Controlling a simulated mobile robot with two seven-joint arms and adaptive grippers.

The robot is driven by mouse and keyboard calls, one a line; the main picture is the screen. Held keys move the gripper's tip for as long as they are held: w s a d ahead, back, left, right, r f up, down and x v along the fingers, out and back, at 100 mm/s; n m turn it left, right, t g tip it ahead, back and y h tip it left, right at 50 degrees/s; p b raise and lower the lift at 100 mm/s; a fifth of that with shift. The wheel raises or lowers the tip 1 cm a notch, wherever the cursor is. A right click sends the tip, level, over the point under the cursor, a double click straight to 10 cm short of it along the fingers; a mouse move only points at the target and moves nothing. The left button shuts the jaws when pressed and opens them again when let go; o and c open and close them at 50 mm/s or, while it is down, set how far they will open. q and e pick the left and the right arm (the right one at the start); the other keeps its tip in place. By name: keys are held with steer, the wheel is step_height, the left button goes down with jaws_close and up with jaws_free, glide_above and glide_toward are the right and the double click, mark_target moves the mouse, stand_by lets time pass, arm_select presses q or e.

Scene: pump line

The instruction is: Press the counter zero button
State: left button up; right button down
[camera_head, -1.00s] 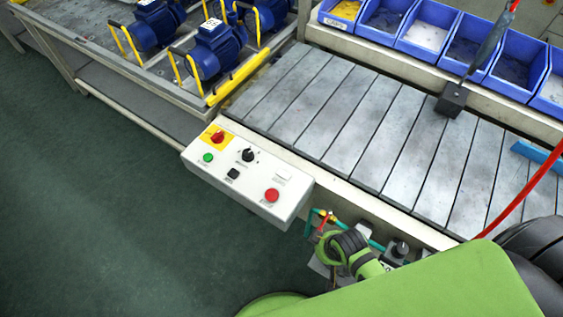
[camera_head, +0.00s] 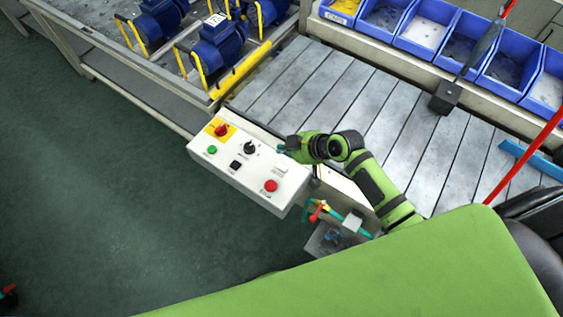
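A white control box (camera_head: 225,176) is fixed at the front left corner of the slatted bench. On its top are a red switch on a yellow plate (camera_head: 221,130), a green button (camera_head: 212,150), a black selector knob (camera_head: 250,147), a square black button (camera_head: 235,165), a red button (camera_head: 270,186) and a small pale rectangle (camera_head: 282,168). The labels are too small to read, so I cannot tell which is the counter zero button. My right gripper (camera_head: 284,149) is by the box's back right edge, right of the knob. Its fingers are too small to judge. My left gripper is not seen.
The slatted bench (camera_head: 310,85) is mostly clear. Blue bins (camera_head: 420,28) line its back. Blue pumps (camera_head: 222,48) stand at the back left.

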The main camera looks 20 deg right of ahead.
mark_target(284, 168)
steer(key=shift+w+r, duration=0.2)
step_height(284, 168, down, 8)
steer(key=b, duration=0.7)
steer(key=shift+b, duration=0.3)
steer(key=shift+f+b, duration=0.3)
steer(key=shift+f, duration=0.15)
stand_by(0.7)
steer(key=shift+f, duration=0.4)
